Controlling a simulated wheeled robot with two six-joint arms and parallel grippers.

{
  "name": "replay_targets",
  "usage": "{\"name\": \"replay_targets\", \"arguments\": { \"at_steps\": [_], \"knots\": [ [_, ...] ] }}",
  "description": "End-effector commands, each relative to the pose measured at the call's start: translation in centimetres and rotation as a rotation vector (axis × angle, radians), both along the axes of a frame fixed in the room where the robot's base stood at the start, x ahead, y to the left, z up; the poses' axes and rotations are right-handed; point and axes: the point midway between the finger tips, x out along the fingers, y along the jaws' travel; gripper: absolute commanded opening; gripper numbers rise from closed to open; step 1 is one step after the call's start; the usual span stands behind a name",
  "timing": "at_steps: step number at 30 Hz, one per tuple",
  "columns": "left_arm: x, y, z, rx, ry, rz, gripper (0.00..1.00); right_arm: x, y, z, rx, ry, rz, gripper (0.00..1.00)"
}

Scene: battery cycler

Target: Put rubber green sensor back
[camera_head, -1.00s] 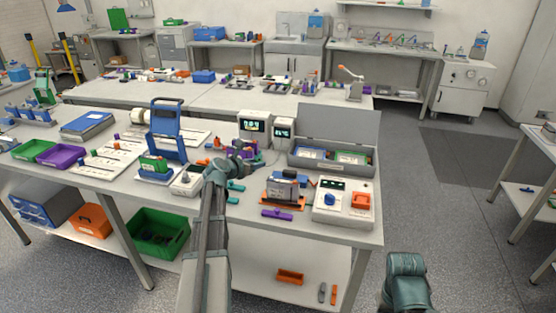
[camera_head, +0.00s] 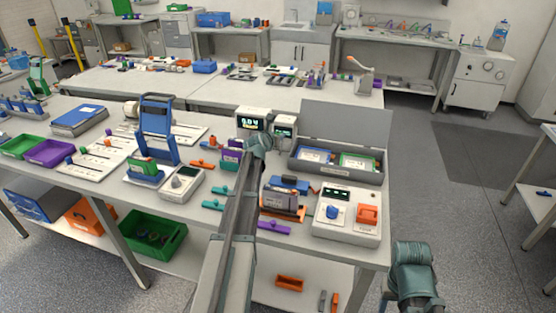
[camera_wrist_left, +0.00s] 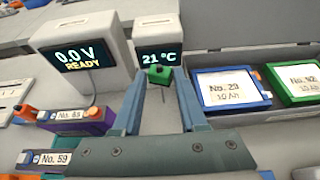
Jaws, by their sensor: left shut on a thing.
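The green sensor (camera_wrist_left: 159,75) is a small green block with a thin metal pin below it. My left gripper (camera_wrist_left: 160,82) is shut on it, with a fingertip on each side. The sensor is in front of a small white meter (camera_wrist_left: 157,38) reading 21 °C, which also shows in the head view (camera_head: 284,126). In the head view my left gripper (camera_head: 262,139) is just in front of the meters and hides the sensor. My right gripper is out of view; only part of that arm shows.
Left of the small meter stands a larger white meter (camera_wrist_left: 82,52) reading 0.0 V READY. A grey lidded box (camera_head: 322,164) to the right holds a blue battery (camera_wrist_left: 232,90) and a green one (camera_wrist_left: 298,82). A purple battery (camera_wrist_left: 75,120) lies left. A white device (camera_head: 347,214) stands front right.

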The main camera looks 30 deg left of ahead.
Motion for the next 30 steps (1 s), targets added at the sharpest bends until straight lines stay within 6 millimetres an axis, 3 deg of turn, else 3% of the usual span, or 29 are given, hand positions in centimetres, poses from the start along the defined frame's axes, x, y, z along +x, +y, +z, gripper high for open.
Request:
{"name": "replay_targets", "arguments": {
  "at_steps": [10,20,30],
  "knots": [
    [0.0,0.0,-5.5,0.000,0.000,0.000,0.00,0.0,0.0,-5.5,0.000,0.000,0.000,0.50],
    [0.0,0.0,-6.3,0.000,0.000,0.000,0.00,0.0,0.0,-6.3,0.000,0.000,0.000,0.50],
    [0.0,0.0,-9.9,0.000,0.000,0.000,0.00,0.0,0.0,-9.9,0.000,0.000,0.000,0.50]
  ]
}}
